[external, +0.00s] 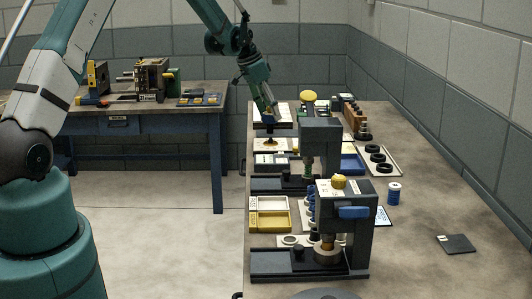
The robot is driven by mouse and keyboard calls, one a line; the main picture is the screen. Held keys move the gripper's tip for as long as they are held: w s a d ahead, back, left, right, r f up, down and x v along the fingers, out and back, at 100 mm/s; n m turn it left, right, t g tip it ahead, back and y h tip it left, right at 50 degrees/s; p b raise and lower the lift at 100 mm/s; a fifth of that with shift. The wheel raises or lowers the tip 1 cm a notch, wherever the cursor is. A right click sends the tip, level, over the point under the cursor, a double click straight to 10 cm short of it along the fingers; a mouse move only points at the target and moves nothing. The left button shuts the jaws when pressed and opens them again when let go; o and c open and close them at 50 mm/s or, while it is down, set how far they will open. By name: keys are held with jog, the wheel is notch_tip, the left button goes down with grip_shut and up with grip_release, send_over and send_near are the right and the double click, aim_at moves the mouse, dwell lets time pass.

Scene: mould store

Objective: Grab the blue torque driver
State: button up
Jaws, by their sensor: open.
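My gripper (267,110) is open and points down over the far left part of the right-hand bench (420,215). Its fingertips are small in the picture. A small dark blue shape (271,123) shows just under the fingertips, above a dark stand with a tan base; I cannot tell for certain that it is the blue torque driver, or whether the fingers touch it. Other blue things on this bench are a small blue cylinder (394,194) with a pale end and several blue pieces beside the near press, partly hidden by it.
Two dark presses stand on the bench, the near one (345,225) and one behind it (320,140). A yellow and white tray (269,228) lies at the left edge. A black flat square (457,244) lies at right, with bare bench around it. Another bench (150,124) stands left.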

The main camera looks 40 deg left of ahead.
aim_at(275, 122)
jog(key=shift+f, duration=0.1)
jog(key=shift+x, duration=2.5)
jog(key=shift+w+a, duration=0.1)
jog(key=shift+c, duration=0.5)
jog(key=c, duration=0.9)
